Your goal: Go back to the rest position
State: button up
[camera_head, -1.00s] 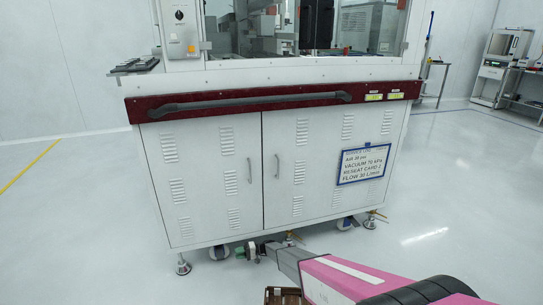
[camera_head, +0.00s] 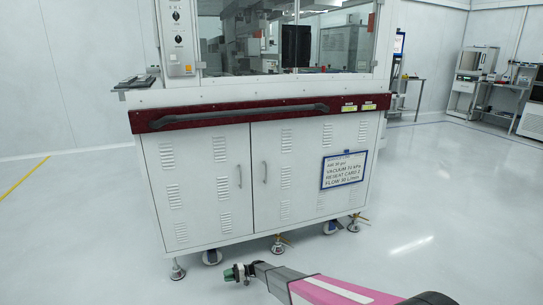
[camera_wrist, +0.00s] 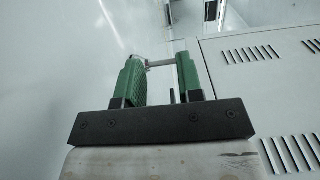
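My gripper (camera_head: 236,273) is low in front of the white cabinet in the head view, near the floor at the lower middle. Its green fingers show at the end of my pink and grey arm. In the wrist view my gripper (camera_wrist: 160,68) has its two green fingers apart. A thin grey piece shows between the fingertips; I cannot tell what it is, and I see nothing clearly gripped.
The white test handler (camera_head: 205,185) fills the middle, with a dark red front rail (camera_head: 220,116), door handles and a blue-framed sign (camera_head: 343,169). It stands on feet and casters. A side bench (camera_head: 497,95) is at the far right. Open floor (camera_head: 440,215) lies right and in front.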

jog(key=s+d+r+m+t+h, duration=0.1)
jog(key=s+d+r+h, duration=0.4)
jog(key=d+r, duration=0.9)
jog(key=s+d+r+m+t+h, duration=0.1)
jog(key=s+d+r+t+h, duration=0.2)
jog(key=s+d+r, duration=0.9)
jog(key=s+d+r+m+t+h, duration=0.1)
jog(key=s+d+r+t+h, duration=0.1)
jog(key=s+d+r+h, duration=0.7)
jog(key=d+r, duration=0.7)
jog(key=d, duration=0.1)
jog(key=shift+s+r+m, duration=0.15)
jog(key=shift+r+m, duration=0.15)
jog(key=shift+m, duration=0.1)
jog(key=shift+d, duration=0.1)
